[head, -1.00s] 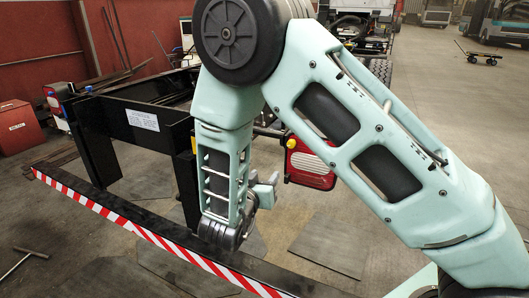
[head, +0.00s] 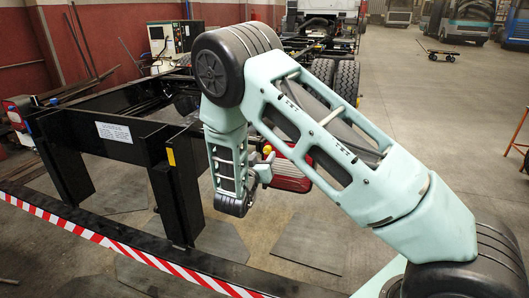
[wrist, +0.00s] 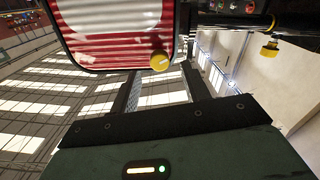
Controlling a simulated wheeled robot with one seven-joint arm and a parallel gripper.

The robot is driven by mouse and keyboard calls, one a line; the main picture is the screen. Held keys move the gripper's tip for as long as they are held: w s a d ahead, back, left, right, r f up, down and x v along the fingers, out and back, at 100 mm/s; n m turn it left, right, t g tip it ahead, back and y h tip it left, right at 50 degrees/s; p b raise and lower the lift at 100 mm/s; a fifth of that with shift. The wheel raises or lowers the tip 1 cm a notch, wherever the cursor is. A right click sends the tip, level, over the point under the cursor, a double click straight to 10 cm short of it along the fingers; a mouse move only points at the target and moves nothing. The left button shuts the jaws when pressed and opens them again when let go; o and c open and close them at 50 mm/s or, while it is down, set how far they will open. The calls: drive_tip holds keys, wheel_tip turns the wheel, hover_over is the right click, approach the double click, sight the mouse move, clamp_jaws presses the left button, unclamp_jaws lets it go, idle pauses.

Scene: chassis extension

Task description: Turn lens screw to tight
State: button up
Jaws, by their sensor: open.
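The red and white lamp lens (head: 291,178) is in the head view, partly behind my arm. It fills the upper left of the wrist view (wrist: 115,25). A round yellow lens screw (wrist: 160,61) sits at the lens's lower right corner, with a pale mark on its face. My gripper (wrist: 162,82) is open and empty. Its two fingers point up toward the lens, and the screw shows in line with the gap between them. I cannot tell whether they touch it.
A black chassis frame (head: 115,150) stands left of my arm. A red-and-white striped bar (head: 120,247) runs low across the front. Another yellow knob (wrist: 270,47) is at the upper right of the wrist view. Open floor (head: 420,130) lies to the right.

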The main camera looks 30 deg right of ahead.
sight(268, 149)
drive_tip(key=shift+x, duration=1.45)
drive_tip(key=c, duration=1)
